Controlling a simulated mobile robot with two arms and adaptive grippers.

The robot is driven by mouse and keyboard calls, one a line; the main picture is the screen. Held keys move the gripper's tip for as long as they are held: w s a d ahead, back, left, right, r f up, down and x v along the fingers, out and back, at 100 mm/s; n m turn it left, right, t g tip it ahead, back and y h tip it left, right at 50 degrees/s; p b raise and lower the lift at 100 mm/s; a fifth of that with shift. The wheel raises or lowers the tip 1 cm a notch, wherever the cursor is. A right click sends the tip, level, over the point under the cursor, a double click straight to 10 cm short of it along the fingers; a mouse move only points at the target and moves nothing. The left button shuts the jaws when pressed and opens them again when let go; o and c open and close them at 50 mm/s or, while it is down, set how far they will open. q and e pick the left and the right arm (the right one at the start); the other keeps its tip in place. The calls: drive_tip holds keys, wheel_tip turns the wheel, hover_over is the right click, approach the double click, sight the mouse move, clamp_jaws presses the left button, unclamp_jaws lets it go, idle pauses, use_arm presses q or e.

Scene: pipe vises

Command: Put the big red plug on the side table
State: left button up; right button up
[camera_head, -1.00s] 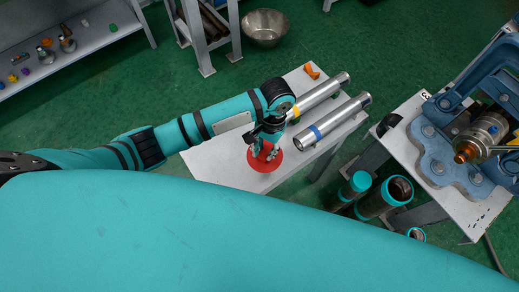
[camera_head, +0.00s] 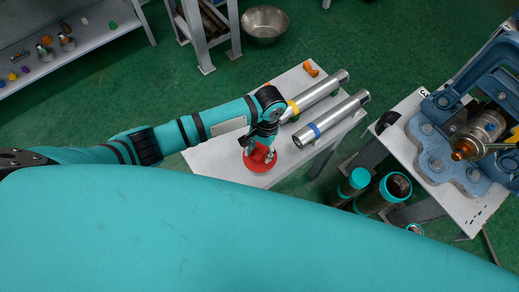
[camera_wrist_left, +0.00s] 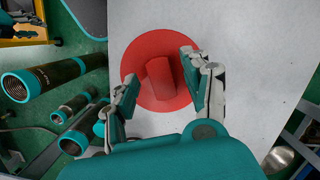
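The big red plug (camera_head: 258,163) is a round red disc with a raised knob, near the front edge of the white side table (camera_head: 215,163). It appears to rest flat on the tabletop. In the left wrist view the plug (camera_wrist_left: 160,78) has its knob up, between the fingers. My left gripper (camera_head: 258,149) is above the plug with its fingers spread. In the left wrist view my left gripper (camera_wrist_left: 156,78) shows gaps between its fingers and the knob, so it is open. My right gripper is not in view.
Two silver pipes, one with a yellow band (camera_head: 318,95) and one with a blue band (camera_head: 332,119), lie on the side table. An orange piece (camera_head: 311,69) is at its far edge. A blue vise (camera_head: 440,150) stands on the bench at right. Teal-ended pipes (camera_head: 385,195) stand below.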

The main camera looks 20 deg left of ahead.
sight(264, 149)
use_arm(q)
wheel_tip(264, 149, up, 12)
drive_tip(key=w+b, duration=0.1)
drive_tip(key=w, duration=0.1)
drive_tip(key=shift+w+d, duration=0.15)
drive_tip(key=shift+d, duration=0.2)
idle(0.6)
